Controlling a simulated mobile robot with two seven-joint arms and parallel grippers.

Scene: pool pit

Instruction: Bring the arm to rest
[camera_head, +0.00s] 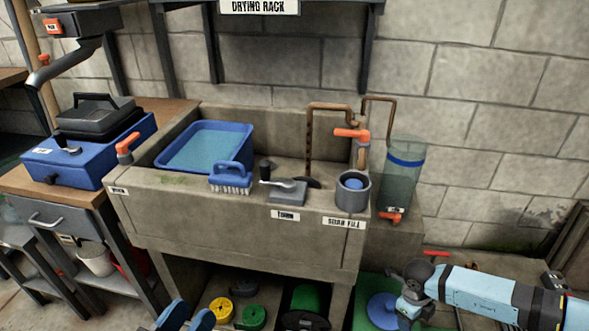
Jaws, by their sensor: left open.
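My left gripper (187,317) shows only as two blue fingertips at the bottom edge, left of centre. They stand apart with nothing visible between them, in front of the shelf space under the stone sink. The rest of that gripper and its arm is below the picture. A light blue and black arm link of mine (480,290) enters at the lower right and ends in a grey joint. No right gripper fingers can be made out.
The stone sink (240,235) holds a blue tub (205,146). A blue brush (231,177), a grey tool (288,190) and a grey cup (352,191) sit along its front. A clear cylinder (400,178) stands right. A blue case (78,150) is on the left bench.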

